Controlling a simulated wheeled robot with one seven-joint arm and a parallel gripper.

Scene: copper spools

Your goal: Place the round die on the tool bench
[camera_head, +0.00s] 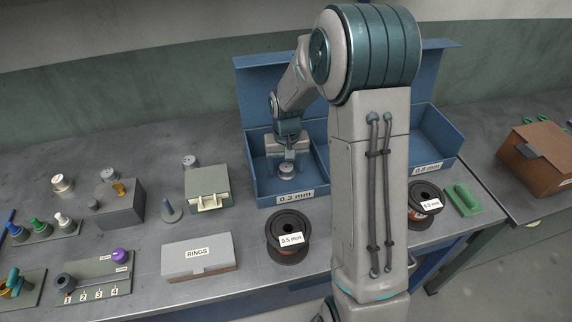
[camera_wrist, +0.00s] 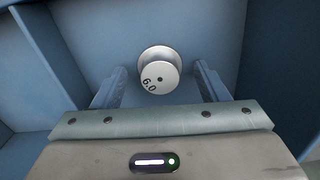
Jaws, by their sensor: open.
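The round die (camera_wrist: 153,79) is a small silver metal piece with a small centre hole and the mark "6.0". It sits inside the left compartment of the blue bin (camera_head: 257,167), labelled 0.3 mm, and also shows in the head view (camera_head: 286,174). My gripper (camera_head: 287,158) points down into this compartment, just over the die. In the wrist view its two fingers stand apart, one on each side of the die, with gaps between. Whether the fingertips reach down to the die's height is hard to tell. The grey bench top (camera_head: 215,222) lies in front of the bin.
A 0.5 mm spool (camera_head: 289,252), a RINGS box (camera_head: 198,270) and a grey-green box (camera_head: 208,189) stand left and front of the bin. Other metal cylinders (camera_head: 62,183) stand at the left. The bin's walls and divider surround my gripper. My arm hides part of the bin.

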